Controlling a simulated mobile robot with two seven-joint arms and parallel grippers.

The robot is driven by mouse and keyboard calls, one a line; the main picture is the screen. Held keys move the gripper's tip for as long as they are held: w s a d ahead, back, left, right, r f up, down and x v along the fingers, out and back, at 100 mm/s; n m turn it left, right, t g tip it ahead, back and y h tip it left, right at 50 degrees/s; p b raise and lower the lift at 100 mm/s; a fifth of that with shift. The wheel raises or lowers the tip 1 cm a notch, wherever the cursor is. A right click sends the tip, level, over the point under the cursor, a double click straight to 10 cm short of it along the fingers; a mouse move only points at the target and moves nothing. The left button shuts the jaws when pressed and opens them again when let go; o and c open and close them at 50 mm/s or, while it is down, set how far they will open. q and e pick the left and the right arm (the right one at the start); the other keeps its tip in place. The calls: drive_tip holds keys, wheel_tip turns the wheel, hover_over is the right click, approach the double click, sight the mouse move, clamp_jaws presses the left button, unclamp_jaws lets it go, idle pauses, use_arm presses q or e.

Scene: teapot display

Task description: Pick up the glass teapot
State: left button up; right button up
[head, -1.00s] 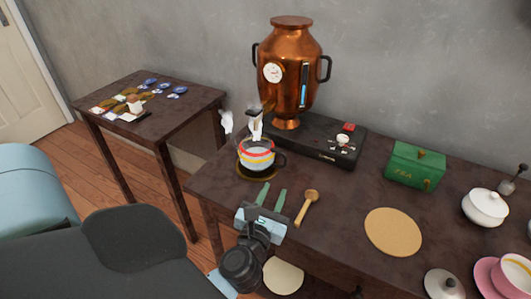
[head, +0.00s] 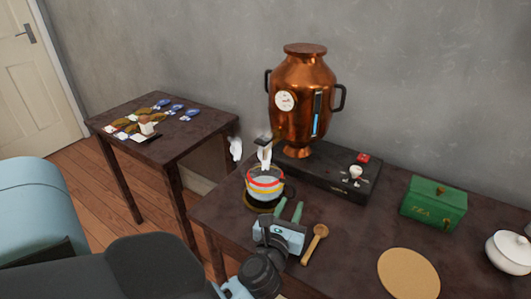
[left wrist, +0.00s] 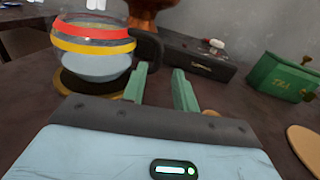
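My right gripper is not in view.
A wooden spoon (head: 314,243) lies right of my gripper. A green tea box (head: 433,205), a cork mat (head: 408,274) and a white pot (head: 510,252) are farther right. A side table (head: 180,145) holds small items.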

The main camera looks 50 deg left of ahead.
sight(294, 195)
use_arm(q)
drive_tip(key=shift+x, duration=2.7)
drive_tip(key=shift+s+a+r, duration=0.1)
drive_tip(key=shift+r, duration=0.05)
clamp_jaws()
